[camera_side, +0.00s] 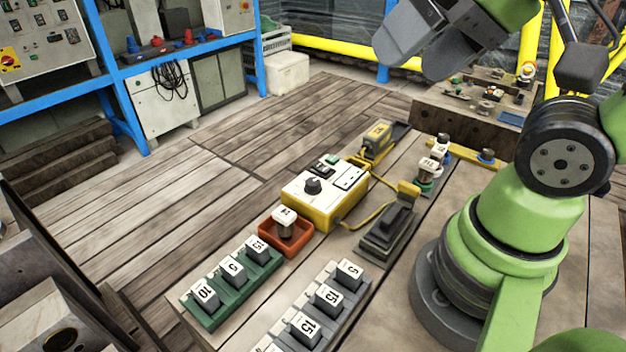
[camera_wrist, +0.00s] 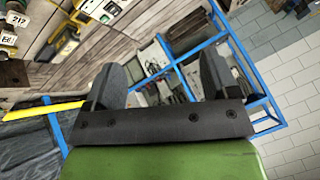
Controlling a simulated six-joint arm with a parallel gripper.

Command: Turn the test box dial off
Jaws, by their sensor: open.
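The test box (camera_side: 325,195) is yellow with a pale top and stands on the wooden table in the side view. Its black dial (camera_side: 313,186) sits on the top face, left of a green-marked panel; its exact setting is too small to read. My gripper (camera_side: 408,50) is high at the top of the side view, well above and apart from the box. In the wrist view my gripper (camera_wrist: 155,85) shows two dark fingers spread wide with nothing between them. The dial cannot be made out in the wrist view.
A red tray (camera_side: 264,236) with a numbered piece stands beside the box. A green rack (camera_side: 205,318) and a grey rack hold numbered blocks in front. A black pedal-like device (camera_side: 388,232) and yellow cable lie right of the box. Blue shelving (camera_side: 125,74) stands behind.

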